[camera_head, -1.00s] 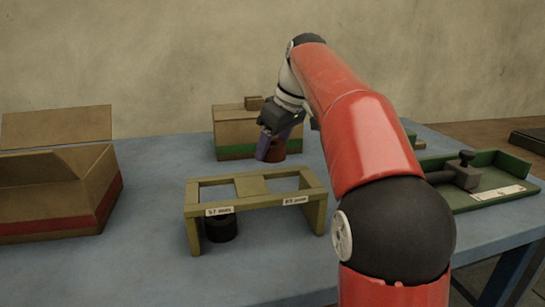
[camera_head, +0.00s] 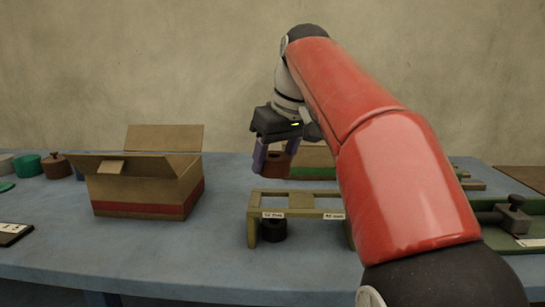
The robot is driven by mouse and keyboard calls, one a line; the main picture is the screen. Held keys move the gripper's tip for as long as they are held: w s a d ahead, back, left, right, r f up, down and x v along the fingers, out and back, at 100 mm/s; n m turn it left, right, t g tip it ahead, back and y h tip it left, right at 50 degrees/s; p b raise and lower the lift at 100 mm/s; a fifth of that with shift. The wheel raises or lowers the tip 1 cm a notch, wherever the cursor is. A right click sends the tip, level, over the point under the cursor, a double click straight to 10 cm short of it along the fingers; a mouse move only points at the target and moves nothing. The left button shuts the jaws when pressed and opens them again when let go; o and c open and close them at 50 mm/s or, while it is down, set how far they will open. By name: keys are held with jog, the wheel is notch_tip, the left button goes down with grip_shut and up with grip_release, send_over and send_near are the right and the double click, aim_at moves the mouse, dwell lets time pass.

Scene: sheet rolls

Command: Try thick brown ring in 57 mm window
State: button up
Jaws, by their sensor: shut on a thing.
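My gripper (camera_head: 275,162) is at the centre, above and behind the window frame. It is shut on a thick brown ring (camera_head: 276,166), which sits between its purple fingers and is partly hidden by them. The ring appears apart from the frame, though its exact height is hard to tell. The olive frame (camera_head: 302,215) stands on the blue table with two windows side by side. The left window label (camera_head: 273,215) is too small to read surely now but read 57 mm earlier. The right window is labelled too. A black ring (camera_head: 273,229) is under the left window.
An open cardboard box with a red band (camera_head: 140,209) stands left of the frame. Several rings, including a green one (camera_head: 25,166) and a brown one (camera_head: 56,167), are at the far left. A green fixture (camera_head: 495,215) is at the right.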

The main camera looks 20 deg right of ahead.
jog(key=shift+f+b, duration=0.45)
jog(key=shift+f, duration=0.9)
notch_tip(320, 180, down, 2)
jog(key=shift+f+b, duration=0.1)
jog(key=shift+b, duration=1.05)
jog(key=shift+f, duration=0.4)
dwell(0.3)
jog(key=o, duration=1.5)
